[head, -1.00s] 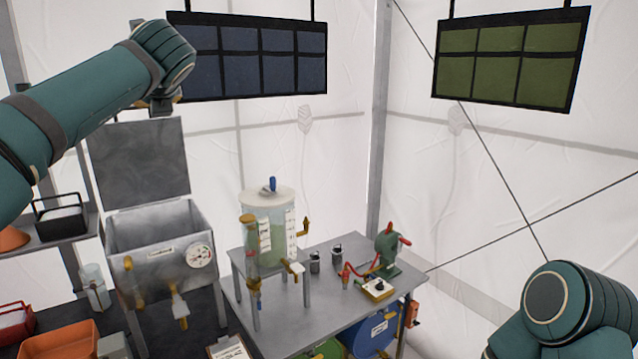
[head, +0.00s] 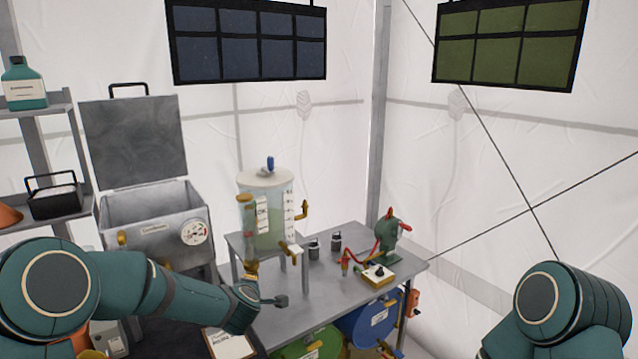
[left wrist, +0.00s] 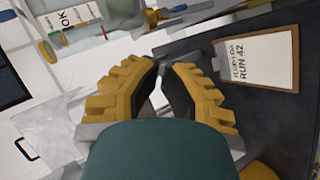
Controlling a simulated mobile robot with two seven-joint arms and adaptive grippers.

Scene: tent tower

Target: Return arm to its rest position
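My left arm reaches in from the lower left in the head view. Its gripper (head: 276,300) is small there, in front of the steel table's left edge. In the left wrist view the yellow fingers with black pads (left wrist: 162,70) come together at their tips. I see nothing held between them; a narrow pale gap shows lower down. My right arm (head: 565,310) is folded at the lower right of the head view, and its gripper is out of view.
The steel table (head: 340,295) carries a clear tank (head: 267,215), a green hand pump (head: 390,230) and small canisters. An open metal box (head: 150,215) stands at the left. A clipboard (head: 230,343) lies below my left gripper. The right side is mostly clear.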

